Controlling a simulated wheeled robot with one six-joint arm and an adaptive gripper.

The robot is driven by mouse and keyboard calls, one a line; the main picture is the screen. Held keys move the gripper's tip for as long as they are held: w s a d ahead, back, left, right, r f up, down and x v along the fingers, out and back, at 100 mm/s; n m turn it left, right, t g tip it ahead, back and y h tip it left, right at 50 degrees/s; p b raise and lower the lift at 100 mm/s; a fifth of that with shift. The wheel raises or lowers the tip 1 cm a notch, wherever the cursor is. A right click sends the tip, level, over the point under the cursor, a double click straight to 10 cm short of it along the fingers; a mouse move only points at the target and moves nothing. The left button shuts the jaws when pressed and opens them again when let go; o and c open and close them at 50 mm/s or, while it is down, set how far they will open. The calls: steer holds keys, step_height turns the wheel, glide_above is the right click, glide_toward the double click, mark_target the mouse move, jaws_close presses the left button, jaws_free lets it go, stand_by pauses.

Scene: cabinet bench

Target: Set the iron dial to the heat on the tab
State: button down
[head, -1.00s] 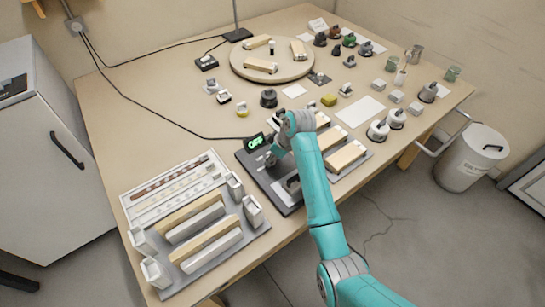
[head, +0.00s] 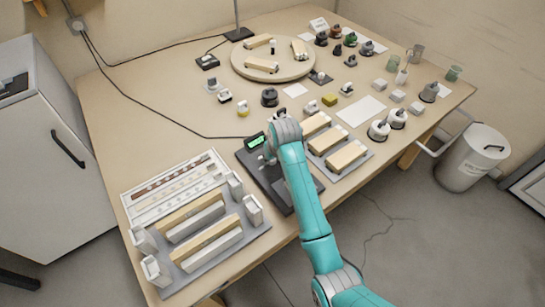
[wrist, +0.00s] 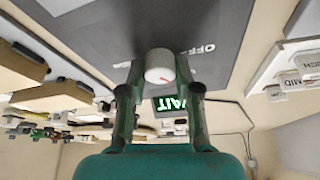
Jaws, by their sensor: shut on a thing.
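The iron dial (wrist: 160,66) is a pale round knob with a red pointer line, standing on a dark panel (wrist: 110,30) in the wrist view. My gripper (wrist: 160,78) has its two fingers on either side of the dial and is shut on it. An "OFF" mark (wrist: 196,49) is printed on the panel beside the dial. A lit green display (wrist: 171,102) reads "WAIT", partly hidden by a finger. In the head view the display (head: 256,141) and the dark iron base (head: 262,178) lie under my arm, which hides the dial. I cannot pick out the tab with the heat.
A grey rack (head: 225,249) with wooden-topped blocks stands front left, by a white chart tray (head: 150,212). A tray of wooden-topped blocks (head: 347,156) lies right of the base. A round board (head: 240,68) and several small tools fill the back.

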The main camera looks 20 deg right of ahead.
stand_by(0.4)
steer(key=c, duration=0.8)
jaws_free()
steer(key=v, duration=1.2)
steer(key=shift+a, duration=0.1)
